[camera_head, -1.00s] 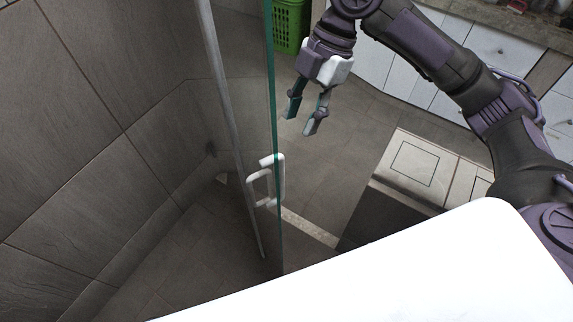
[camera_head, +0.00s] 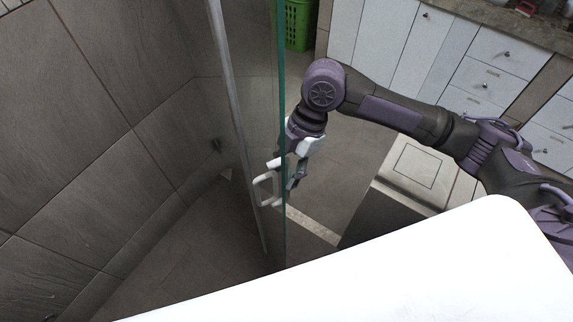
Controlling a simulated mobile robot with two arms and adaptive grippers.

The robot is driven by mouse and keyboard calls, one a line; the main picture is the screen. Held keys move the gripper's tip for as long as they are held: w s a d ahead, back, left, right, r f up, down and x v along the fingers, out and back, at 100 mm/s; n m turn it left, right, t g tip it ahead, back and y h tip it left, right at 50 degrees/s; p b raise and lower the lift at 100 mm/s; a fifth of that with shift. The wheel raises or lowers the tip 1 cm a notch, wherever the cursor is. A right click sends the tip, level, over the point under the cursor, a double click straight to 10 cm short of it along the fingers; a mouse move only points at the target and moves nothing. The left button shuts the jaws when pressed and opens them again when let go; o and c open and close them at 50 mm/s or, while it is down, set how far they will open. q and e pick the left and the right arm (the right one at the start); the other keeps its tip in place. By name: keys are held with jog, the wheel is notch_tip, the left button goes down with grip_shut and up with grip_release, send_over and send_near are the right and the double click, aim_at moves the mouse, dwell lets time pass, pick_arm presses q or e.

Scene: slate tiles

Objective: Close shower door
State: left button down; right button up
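The glass shower door (camera_head: 250,110) stands upright left of the middle in the head view, seen nearly edge-on with a green edge. Its white handle (camera_head: 264,188) is on the lower part of the door. My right gripper (camera_head: 291,190) points down right at the door's edge, close beside the handle. The glass edge and the handle partly hide its fingers. I cannot tell whether it touches the handle or whether the fingers are open or shut. My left gripper is not in view.
Tiled walls (camera_head: 80,150) stand on the left. A green basket (camera_head: 299,25) and white cabinets (camera_head: 400,40) are at the back. Open floor (camera_head: 345,165) lies between the door and the panel.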

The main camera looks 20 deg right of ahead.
grip_shut()
dwell(0.3)
jog(key=w+d, duration=0.3)
jog(key=d, duration=0.5)
jog(key=w+d, duration=0.3)
jog(key=d, duration=0.6)
jog(key=shift+w+d, duration=0.15)
jog(key=shift+w, duration=0.15)
grip_release()
